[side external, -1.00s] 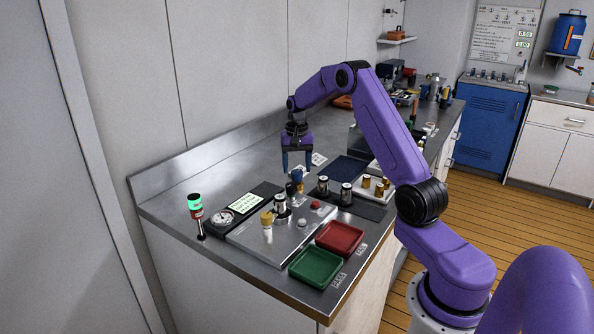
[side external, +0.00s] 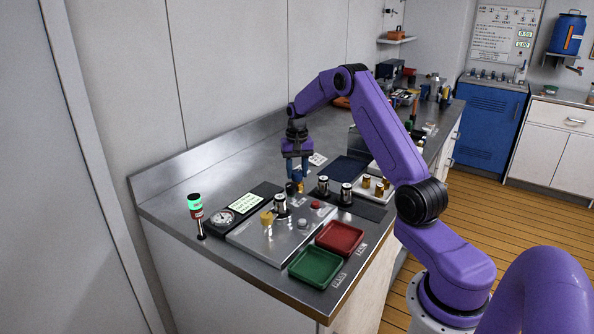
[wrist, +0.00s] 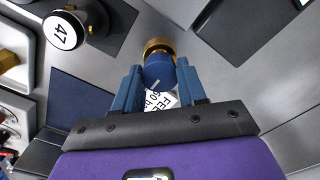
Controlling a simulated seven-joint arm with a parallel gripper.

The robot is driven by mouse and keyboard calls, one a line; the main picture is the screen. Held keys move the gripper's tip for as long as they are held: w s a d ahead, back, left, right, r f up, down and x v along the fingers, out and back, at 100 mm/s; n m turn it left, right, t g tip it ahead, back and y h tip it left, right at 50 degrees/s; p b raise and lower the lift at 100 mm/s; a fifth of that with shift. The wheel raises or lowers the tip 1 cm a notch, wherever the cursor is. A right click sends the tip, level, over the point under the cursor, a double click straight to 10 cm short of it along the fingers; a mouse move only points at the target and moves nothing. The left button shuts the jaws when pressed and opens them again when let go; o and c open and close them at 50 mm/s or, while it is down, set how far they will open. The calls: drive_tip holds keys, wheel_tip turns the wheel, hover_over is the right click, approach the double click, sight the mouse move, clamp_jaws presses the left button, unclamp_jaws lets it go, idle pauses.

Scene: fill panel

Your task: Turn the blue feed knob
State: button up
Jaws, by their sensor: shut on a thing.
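The blue feed knob (wrist: 158,74) shows in the wrist view, with a white pointer line on its face and a brass collar (wrist: 160,46) beyond it. My gripper (wrist: 158,80) has one blue finger on each side of the knob and is shut on it. A white label (wrist: 160,99), partly hidden by my gripper, reads in part "FEED". In the side external view my gripper (side external: 296,177) points down at the back of the metal panel (side external: 260,240), and its fingers hide most of the knob.
The panel carries a yellow-topped part (side external: 267,219) and a red button (side external: 316,205). A gauge (side external: 222,216) and a green-lit signal tower (side external: 196,206) are at left. Green (side external: 308,279) and red (side external: 355,232) trays lie in front.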

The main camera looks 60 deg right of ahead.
sight(297, 172)
drive_tip(key=shift+n, duration=0.9)
drive_tip(key=o, duration=1)
drive_tip(key=shift+r, duration=0.1)
wheel_tip(297, 172, up, 17)
drive_tip(key=shift+r, duration=0.15)
